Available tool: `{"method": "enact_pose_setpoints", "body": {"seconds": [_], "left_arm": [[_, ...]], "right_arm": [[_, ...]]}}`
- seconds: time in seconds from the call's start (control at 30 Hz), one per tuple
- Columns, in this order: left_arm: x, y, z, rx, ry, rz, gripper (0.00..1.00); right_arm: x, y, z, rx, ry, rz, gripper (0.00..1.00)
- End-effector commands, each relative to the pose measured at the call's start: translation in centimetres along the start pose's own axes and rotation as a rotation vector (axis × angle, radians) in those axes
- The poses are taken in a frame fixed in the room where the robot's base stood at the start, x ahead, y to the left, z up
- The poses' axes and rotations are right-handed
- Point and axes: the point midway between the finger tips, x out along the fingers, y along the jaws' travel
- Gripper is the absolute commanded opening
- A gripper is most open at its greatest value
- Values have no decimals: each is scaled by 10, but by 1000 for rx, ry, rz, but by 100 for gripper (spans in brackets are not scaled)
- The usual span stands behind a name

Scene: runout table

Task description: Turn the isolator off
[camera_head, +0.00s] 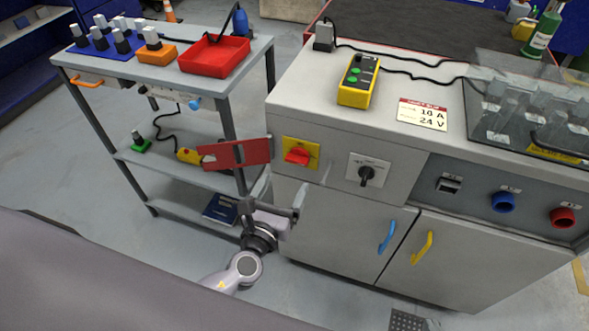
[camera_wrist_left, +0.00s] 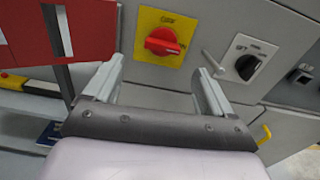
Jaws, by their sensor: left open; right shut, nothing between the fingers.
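The isolator is a red rotary handle (camera_head: 297,156) on a yellow plate (camera_head: 288,145) on the cabinet's front face. In the left wrist view the red handle (camera_wrist_left: 163,41) lies roughly level on its yellow plate (camera_wrist_left: 185,24). A red slotted flap (camera_head: 236,153) sticks out to the left of the plate; it also shows in the left wrist view (camera_wrist_left: 93,28). My left gripper (camera_head: 281,186) is open and empty, below and in front of the handle, its fingers (camera_wrist_left: 158,70) spread and pointing at the plate. It appears apart from the handle. My right gripper is out of view.
A black selector switch (camera_head: 367,174) sits right of the isolator. Blue (camera_head: 388,237) and yellow (camera_head: 422,254) door handles are lower down. A trolley (camera_head: 226,88) with a red tray (camera_head: 214,55) stands at left. A yellow control box (camera_head: 358,81) is on the cabinet top.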

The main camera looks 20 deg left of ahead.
Motion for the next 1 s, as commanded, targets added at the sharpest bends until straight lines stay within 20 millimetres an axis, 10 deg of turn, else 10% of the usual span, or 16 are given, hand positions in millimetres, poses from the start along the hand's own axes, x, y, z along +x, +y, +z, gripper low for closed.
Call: {"method": "enact_pose_setpoints", "body": {"seconds": [0.6,1.0], "left_arm": [[66,-3,3,51,-17,-8,84],[73,-3,3,49,-16,-8,84]], "right_arm": [[3,0,2,0,3,0,0],[3,1,1,0,3,2,0]]}}
